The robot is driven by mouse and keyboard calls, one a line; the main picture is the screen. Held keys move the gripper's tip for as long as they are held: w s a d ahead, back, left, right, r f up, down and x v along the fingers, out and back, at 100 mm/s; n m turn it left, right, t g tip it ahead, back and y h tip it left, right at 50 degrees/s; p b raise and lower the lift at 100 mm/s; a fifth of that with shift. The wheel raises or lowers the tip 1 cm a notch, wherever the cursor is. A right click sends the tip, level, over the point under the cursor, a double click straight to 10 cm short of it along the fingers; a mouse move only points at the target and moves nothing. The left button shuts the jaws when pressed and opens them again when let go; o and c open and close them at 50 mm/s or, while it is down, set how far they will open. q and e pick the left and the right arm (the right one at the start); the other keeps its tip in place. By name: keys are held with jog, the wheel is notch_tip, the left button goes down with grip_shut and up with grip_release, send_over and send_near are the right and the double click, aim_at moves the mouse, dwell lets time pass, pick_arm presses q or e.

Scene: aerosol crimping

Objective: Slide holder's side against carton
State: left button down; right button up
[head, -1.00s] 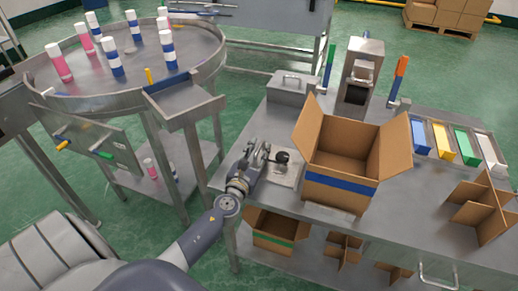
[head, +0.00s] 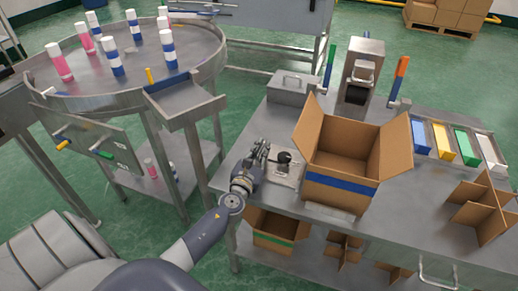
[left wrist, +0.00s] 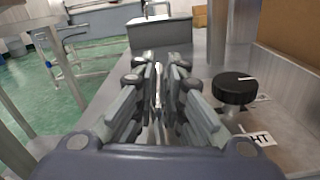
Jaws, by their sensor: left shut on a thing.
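The carton (head: 342,185) is an open brown cardboard box with a blue band and raised flaps, standing on the steel table. The holder appears to be the flat metal plate (head: 284,178) with a black knob (head: 284,157), just left of the carton; whether they touch is unclear. My left gripper (head: 262,148) is low over the plate's left side. In the left wrist view its fingers (left wrist: 158,85) are shut on a thin silvery upright part, mostly hidden between them. The knob (left wrist: 235,88) and a partly hidden label (left wrist: 262,139) are right of the fingers. My right gripper is not in view.
A lidded metal box (head: 290,88) and a press-like machine (head: 361,75) with green and orange handles stand behind. Coloured trays (head: 440,140) and a cardboard divider (head: 483,205) lie to the right. A round table (head: 130,90) with several bottles is at left.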

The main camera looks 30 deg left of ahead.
pick_arm(q)
jog(key=shift+d, duration=0.35)
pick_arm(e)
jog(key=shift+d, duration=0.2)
pick_arm(q)
jog(key=c, duration=1.7)
grip_release()
jog(key=shift+o, duration=0.2)
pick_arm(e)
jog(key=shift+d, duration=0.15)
pick_arm(q)
jog(key=shift+a, duration=0.1)
